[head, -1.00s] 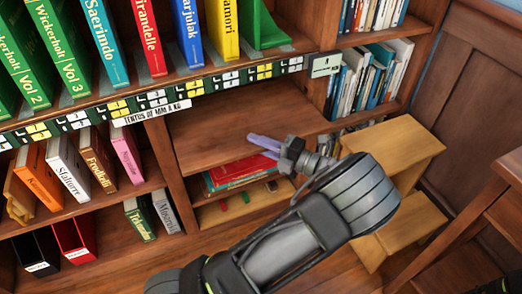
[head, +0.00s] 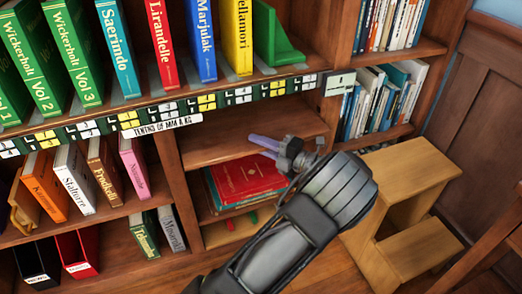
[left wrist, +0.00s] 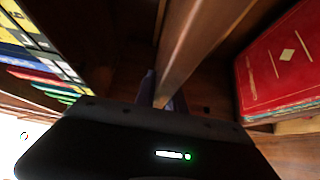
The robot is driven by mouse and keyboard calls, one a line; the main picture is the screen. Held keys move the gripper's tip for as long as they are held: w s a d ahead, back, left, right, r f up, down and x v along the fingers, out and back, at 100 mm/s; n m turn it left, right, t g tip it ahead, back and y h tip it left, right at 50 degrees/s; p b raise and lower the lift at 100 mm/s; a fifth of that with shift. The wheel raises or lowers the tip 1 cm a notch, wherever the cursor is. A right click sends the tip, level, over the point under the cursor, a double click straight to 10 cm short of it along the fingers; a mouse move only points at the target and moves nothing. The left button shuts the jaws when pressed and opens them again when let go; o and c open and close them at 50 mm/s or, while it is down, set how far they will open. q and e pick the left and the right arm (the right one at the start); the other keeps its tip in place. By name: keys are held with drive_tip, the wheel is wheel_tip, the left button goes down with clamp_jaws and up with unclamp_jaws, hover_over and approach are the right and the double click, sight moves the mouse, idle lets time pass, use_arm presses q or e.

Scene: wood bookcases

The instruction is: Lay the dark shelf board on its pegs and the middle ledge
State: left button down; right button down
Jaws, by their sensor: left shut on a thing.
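The dark shelf board (head: 225,138) spans the middle bay of the bookcase in the head view, under the label strip. My left gripper (head: 264,144) is at its front edge, shut on it, with pale purple fingers. In the left wrist view the board (left wrist: 195,45) runs edge-on between the fingers of the gripper (left wrist: 162,92). The board's left end is close to the upright divider (head: 182,195); I cannot tell whether its ends touch anything. The pegs and the middle ledge cannot be made out. My right gripper is not in view.
A red book (head: 245,178) lies flat on the shelf below the board, and it also shows in the left wrist view (left wrist: 285,55). Tall volumes (head: 160,40) stand above. A light wooden step stool (head: 400,180) stands at the right.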

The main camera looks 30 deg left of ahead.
sight(254, 132)
use_arm(q)
drive_tip(key=shift+w+a+r+b, duration=0.1)
drive_tip(key=shift+w+a+b, duration=0.3)
drive_tip(key=shift+w+a, duration=0.35)
drive_tip(key=shift+w+a+b, duration=0.35)
drive_tip(key=shift+w+a, duration=0.1)
drive_tip(key=shift+a, duration=0.45)
drive_tip(key=shift+w+a+f+b, duration=0.1)
drive_tip(key=shift+a+f+b, duration=0.05)
drive_tip(key=shift+f+b, duration=1.05)
drive_tip(key=shift+w+a+f+b, duration=0.15)
drive_tip(key=shift+f+b, duration=0.65)
drive_tip(key=shift+f, duration=0.65)
drive_tip(key=c, duration=1.4)
unclamp_jaws()
drive_tip(key=shift+s, duration=0.1)
drive_tip(key=shift+o, duration=0.4)
drive_tip(key=shift+f, duration=0.2)
drive_tip(key=d+p, duration=0.2)
drive_tip(key=d, duration=0.5)
drive_tip(key=shift+d, duration=0.4)
